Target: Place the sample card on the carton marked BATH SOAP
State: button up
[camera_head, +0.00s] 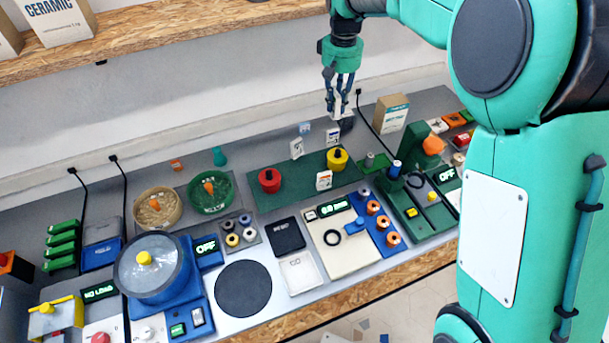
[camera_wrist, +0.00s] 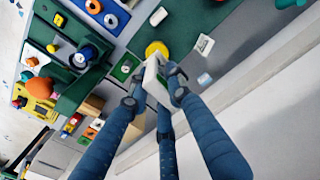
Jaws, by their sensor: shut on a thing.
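My gripper (camera_head: 339,110) hangs over the back of the counter, pointing down, near the wall. In the wrist view, its fingers (camera_wrist: 158,92) are shut on a small white slab (camera_wrist: 154,78), which looks like the sample card. Its print cannot be read there, and the fingers hide part of it. A brown carton (camera_head: 391,113) with a white and teal label stands at the back of the counter, right of my gripper and apart from it. Its wording is too small to read, so I cannot confirm the BATH SOAP marking.
A green machine (camera_head: 418,142) stands in front of the carton. A shelf with boxes (camera_head: 58,20) is above left.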

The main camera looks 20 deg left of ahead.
jog(key=s+a+n, duration=0.1)
jog(key=s+a, duration=0.1)
jog(key=a, duration=0.3)
send_over(313, 172)
notch_tip(313, 172, down, 18)
jog(key=shift+d+f, duration=0.1)
jog(key=shift+f, duration=0.05)
jog(key=shift+f+b, duration=0.45)
jog(key=shift+f, duration=2.6)
jog(key=shift+f+b, duration=0.4)
jog(key=shift+f, duration=1.45)
jog(key=shift+f, duration=0.1)
